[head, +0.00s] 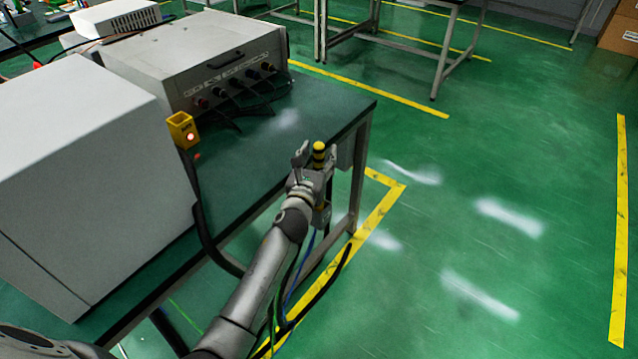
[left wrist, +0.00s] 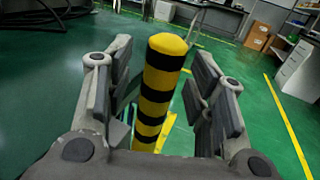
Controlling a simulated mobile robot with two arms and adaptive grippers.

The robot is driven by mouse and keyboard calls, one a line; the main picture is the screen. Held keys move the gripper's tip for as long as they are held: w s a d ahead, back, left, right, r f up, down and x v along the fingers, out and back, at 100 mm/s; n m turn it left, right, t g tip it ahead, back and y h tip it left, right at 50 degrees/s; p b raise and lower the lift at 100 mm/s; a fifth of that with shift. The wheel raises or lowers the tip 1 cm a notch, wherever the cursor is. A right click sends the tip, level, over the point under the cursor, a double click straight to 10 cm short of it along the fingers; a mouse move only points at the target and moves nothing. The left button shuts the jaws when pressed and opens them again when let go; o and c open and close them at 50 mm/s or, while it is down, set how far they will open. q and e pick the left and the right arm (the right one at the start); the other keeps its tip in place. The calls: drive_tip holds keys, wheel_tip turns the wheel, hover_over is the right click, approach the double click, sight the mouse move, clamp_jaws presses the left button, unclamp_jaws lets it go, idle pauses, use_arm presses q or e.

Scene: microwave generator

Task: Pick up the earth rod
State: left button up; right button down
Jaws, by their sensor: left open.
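The earth rod, with yellow and black stripes and a rounded yellow top (head: 319,154), stands upright at the right end of the bench. It also shows large in the middle of the left wrist view (left wrist: 160,90). My left gripper (head: 316,163) is open at the rod. In the left wrist view the rod stands between the two spread finger pads, with a finger on each side. The rod's lower part is hidden by the gripper in the head view. My right gripper is not in view.
A dark green bench (head: 335,100) carries a large grey box (head: 80,180), a grey unit with cables (head: 200,70) and a yellow holder with a red light (head: 182,130). Cables hang below the bench edge. Open green floor (head: 480,160) lies to the right.

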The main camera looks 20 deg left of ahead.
use_arm(q)
drive_tip(key=shift+w, duration=0.25)
drive_tip(key=shift+c, duration=0.3)
clamp_jaws()
drive_tip(key=shift+r, duration=0.1)
